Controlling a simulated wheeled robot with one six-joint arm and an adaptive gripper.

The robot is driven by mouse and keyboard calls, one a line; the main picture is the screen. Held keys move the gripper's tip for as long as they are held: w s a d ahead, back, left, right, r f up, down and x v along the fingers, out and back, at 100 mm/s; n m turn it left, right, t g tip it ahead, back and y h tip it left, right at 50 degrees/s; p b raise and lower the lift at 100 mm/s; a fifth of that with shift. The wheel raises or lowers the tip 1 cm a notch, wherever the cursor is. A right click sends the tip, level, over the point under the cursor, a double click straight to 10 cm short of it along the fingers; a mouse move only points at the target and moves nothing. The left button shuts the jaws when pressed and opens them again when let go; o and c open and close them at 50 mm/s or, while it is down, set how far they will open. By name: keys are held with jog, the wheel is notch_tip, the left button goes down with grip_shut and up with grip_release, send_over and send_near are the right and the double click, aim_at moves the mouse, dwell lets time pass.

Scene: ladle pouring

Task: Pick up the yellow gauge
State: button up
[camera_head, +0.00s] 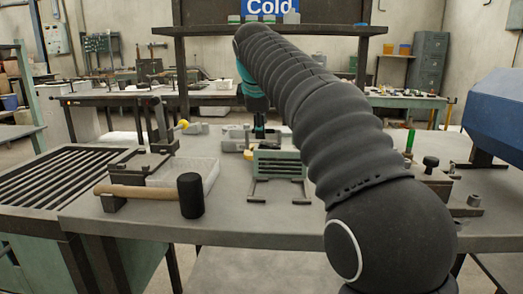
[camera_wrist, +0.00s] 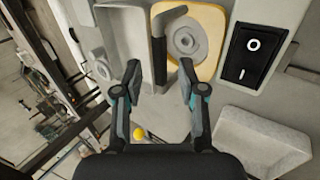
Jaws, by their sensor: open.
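My gripper (camera_wrist: 161,80) is open, with its two fingers apart and nothing held between them. In the head view my gripper (camera_head: 259,126) points down over the middle of the bench, behind a small green slatted rack. In the wrist view a yellow plate with a round grey dial-like boss (camera_wrist: 208,20) lies beyond the fingertips, up and right; it looks like the yellow gauge, though I cannot be certain. A dark grey bent bar (camera_wrist: 160,45) partly covers its left side and reaches down between the fingers. In the head view I cannot clearly make out the gauge.
A black rocker switch (camera_wrist: 253,52) is right of the plate. A pale tray (camera_wrist: 262,140) lies lower right. A small yellow ball (camera_wrist: 139,133) shows near my gripper's base. On the bench are a mallet (camera_head: 191,196), the slatted rack (camera_head: 279,164) and a light box (camera_head: 190,172).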

jog(key=x, duration=0.2)
jog(key=shift+w+a+f, duration=0.1)
jog(key=shift+w+f, duration=0.1)
jog(key=shift+f, duration=0.15)
grip_shut()
jog(key=shift+r, duration=0.1)
jog(key=shift+r+p, duration=0.45)
jog(key=shift+r, duration=0.9)
jog(key=shift+s+d+r, duration=0.15)
jog(key=shift+d+r, duration=0.1)
jog(key=shift+r, duration=0.65)
jog(key=s+d+r, duration=0.6)
jog(key=d, duration=0.3)
jog(key=shift+d+r, duration=0.2)
jog(key=shift+r, duration=0.05)
